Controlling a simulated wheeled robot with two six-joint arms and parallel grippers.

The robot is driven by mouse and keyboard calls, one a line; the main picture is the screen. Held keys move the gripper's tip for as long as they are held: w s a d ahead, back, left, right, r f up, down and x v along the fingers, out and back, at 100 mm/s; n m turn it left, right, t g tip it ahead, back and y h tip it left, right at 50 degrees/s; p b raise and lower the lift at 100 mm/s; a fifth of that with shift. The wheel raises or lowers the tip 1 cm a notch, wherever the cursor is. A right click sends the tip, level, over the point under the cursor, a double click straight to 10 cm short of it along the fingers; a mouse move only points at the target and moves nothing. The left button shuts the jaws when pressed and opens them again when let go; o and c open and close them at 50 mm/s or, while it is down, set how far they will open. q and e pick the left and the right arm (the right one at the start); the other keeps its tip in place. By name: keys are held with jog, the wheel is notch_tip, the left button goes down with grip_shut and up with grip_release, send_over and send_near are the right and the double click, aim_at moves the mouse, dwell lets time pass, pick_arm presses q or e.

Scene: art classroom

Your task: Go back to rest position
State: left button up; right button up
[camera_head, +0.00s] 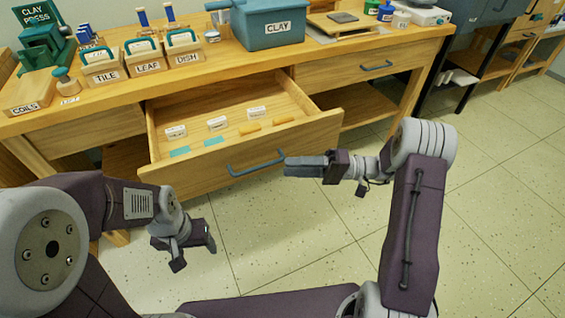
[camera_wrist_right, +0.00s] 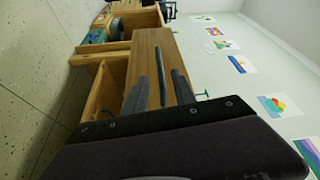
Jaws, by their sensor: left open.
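My left gripper (camera_head: 195,258) is open and empty, low at the lower left of the head view, above the floor. The wooden drawer (camera_head: 188,97) is pulled out and holds white labelled blocks (camera_head: 217,123), yellow pieces (camera_head: 250,129) and teal pieces (camera_head: 180,152).
The workbench (camera_head: 210,62) carries tool boxes labelled TILE (camera_head: 103,75), LEAF (camera_head: 149,68) and DISH (camera_head: 187,59), a CLAY bin (camera_head: 270,28) and a green clay press (camera_head: 45,35). A shut drawer (camera_head: 345,75) is to the right. The tiled floor (camera_head: 500,190) at right is clear.

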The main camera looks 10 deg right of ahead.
dwell(0.4)
jog(key=s+a+f+m+g+h, duration=0.1)
jog(key=s+a+f+g+h, duration=0.2)
jog(key=s+f+g+h, duration=0.5)
jog(key=s+d+f+t+h, duration=0.4)
jog(key=s+d+t+h, duration=0.2)
jog(key=s+d+h, duration=0.35)
jog(key=w+d+r+t+p, duration=0.1)
jog(key=r+p, duration=1.8)
jog(key=w+d+r+h+p, duration=0.1)
jog(key=w+r+p, duration=0.1)
jog(key=r+p, duration=1.6)
jog(key=shift+r+t+p, duration=0.35)
jog(key=shift+r+t, duration=0.05)
jog(key=shift+r, duration=0.4)
